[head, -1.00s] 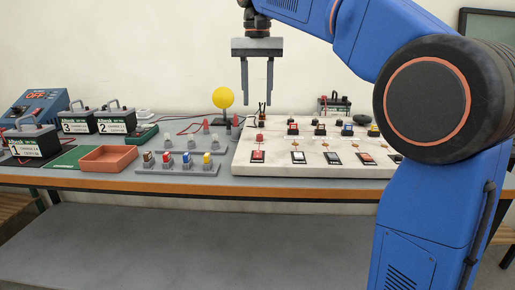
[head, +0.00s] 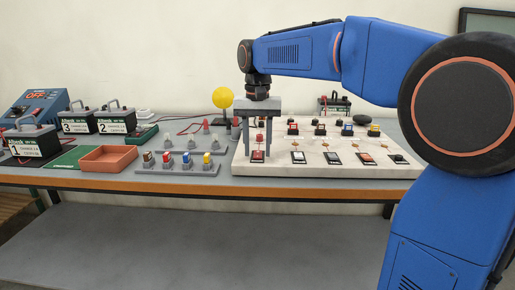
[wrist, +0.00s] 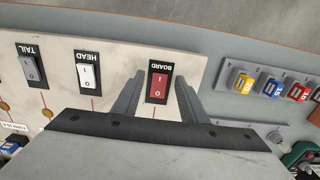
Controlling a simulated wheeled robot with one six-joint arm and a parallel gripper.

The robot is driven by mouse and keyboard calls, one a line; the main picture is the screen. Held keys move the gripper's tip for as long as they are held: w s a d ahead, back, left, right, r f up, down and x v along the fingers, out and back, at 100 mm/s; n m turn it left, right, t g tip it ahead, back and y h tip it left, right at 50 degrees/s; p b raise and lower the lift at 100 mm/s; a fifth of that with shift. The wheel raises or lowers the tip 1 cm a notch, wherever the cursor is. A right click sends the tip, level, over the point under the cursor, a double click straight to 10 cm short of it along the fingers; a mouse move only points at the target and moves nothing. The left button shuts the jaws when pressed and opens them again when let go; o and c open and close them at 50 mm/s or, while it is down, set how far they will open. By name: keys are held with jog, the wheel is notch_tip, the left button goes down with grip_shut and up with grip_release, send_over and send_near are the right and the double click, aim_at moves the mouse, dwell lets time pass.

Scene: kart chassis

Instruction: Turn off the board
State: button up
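The white switch board (head: 328,168) lies on the workbench. Its red rocker switch (head: 257,156) sits at the front left. In the wrist view the red switch (wrist: 158,86) carries the label BOARD upside down, with I and O marks on the rocker. My gripper (head: 258,150) points down over this switch. In the wrist view my gripper (wrist: 158,95) has its two fingers apart, one on each side of the switch, with nothing held. I cannot tell whether the fingers touch the board.
White HEAD switch (wrist: 87,72) and grey TAIL switch (wrist: 30,70) sit beside the red one. A block of colored plugs (head: 180,166), an orange tray (head: 108,160), batteries (head: 75,122) and a yellow ball (head: 222,98) stand to the left. The bench front edge (head: 200,187) is clear.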

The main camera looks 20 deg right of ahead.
jog(key=shift+f, duration=0.25)
grip_shut()
jog(key=shift+w+d+r+g+y, duration=0.1)
jog(key=shift+w+g+y, duration=0.15)
jog(key=shift+g, duration=0.4)
jog(key=shift+w+d+r+g+y, duration=0.1)
jog(key=shift+w+g+y, duration=0.15)
jog(key=shift+g, duration=0.4)
jog(key=shift+a, duration=0.1)
grip_release()
